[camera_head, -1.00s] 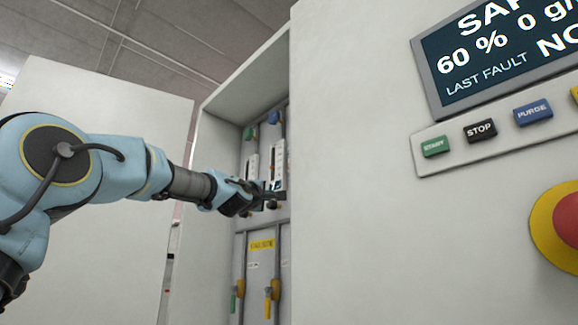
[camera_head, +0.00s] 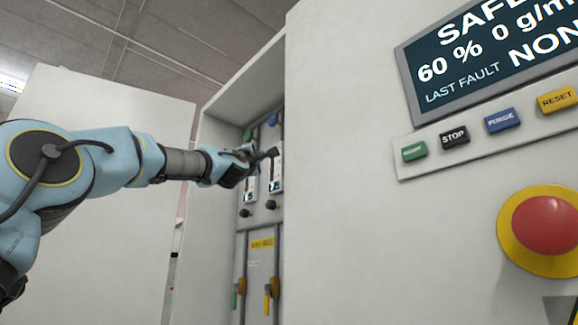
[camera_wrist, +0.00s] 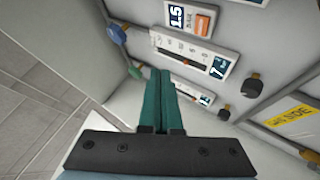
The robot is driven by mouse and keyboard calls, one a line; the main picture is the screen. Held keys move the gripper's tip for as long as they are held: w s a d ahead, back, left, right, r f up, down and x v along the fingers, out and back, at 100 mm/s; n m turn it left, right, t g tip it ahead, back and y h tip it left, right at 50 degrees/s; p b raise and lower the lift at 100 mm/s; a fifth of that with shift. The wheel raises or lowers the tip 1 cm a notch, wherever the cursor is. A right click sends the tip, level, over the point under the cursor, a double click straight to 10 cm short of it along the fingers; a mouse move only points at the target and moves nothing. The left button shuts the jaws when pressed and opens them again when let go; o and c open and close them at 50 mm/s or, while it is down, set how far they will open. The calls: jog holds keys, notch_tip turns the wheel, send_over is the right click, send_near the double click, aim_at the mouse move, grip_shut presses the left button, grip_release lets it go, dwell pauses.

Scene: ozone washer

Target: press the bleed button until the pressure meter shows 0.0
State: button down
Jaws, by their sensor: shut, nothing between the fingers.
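In the wrist view the pressure meter (camera_wrist: 177,15) reads 1.5 with small lettering under it. An orange button (camera_wrist: 203,22), likely the bleed button, sits beside the meter; its label is too small to read. My gripper (camera_wrist: 162,74) has its dark green fingers shut and empty, pointing at the panel below the meter in the picture, apart from the button. In the head view my gripper (camera_head: 270,153) is in front of the recessed panel's upper part; the meter and orange button cannot be made out there.
A scale gauge (camera_wrist: 185,55) lies between fingertips and meter. A blue knob (camera_wrist: 117,33), green knob (camera_wrist: 133,71) and black knob (camera_wrist: 253,87) stick out nearby. The cabinet's side wall (camera_head: 219,190) bounds the recess. A red emergency button (camera_head: 546,224) is on the front at right.

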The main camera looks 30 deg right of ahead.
jog(key=shift+w+d+p, duration=0.25)
jog(key=shift+d+p, duration=0.95)
jog(key=shift+d, duration=0.15)
jog(key=shift+w+d+p, duration=0.25)
jog(key=shift+d+p, duration=0.9)
jog(key=shift+d, duration=0.25)
jog(key=shift+w+d+p, duration=0.25)
jog(key=shift+d+p, duration=0.95)
jog(key=shift+d, duration=0.15)
jog(key=shift+d, duration=0.1)
jog(key=shift+w+d, duration=0.1)
jog(key=shift+d, duration=0.2)
jog(key=shift+d, duration=0.35)
jog(key=shift+a, duration=0.2)
jog(key=shift+a+b, duration=0.6)
jog(key=shift+b, duration=0.1)
